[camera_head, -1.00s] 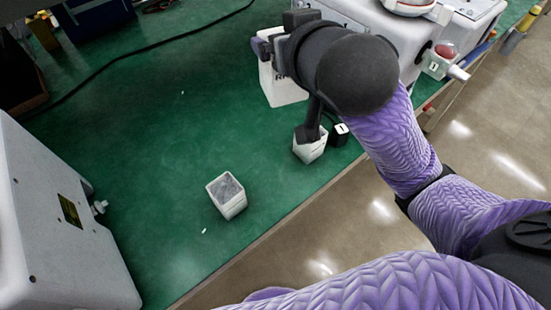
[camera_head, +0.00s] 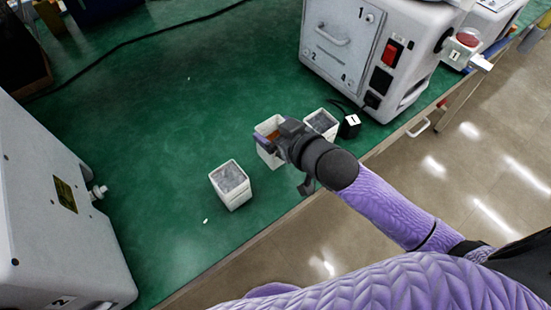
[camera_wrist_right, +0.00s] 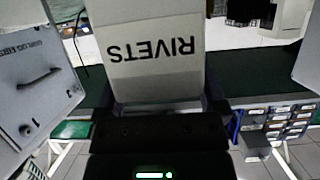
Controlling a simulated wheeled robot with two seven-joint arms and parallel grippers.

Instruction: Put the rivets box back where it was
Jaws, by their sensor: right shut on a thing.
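The rivets box (camera_head: 267,154) is a white open-topped box with brownish contents. In the head view it is between two other white boxes, partly hidden by my right gripper (camera_head: 277,138). My right gripper is shut on it. In the right wrist view the box (camera_wrist_right: 155,75) fills the upper middle, its RIVETS label upside down and its lower edge against the gripper. I cannot tell whether its base touches the green bench top (camera_head: 150,110). My left gripper is not in view.
A white box (camera_head: 238,197) with grey contents stands to the left, another (camera_head: 321,123) to the right, both close. A small black block with a white "1" label (camera_head: 350,125) is beside the right one. A machine (camera_head: 345,45) stands behind, another (camera_head: 50,220) at left.

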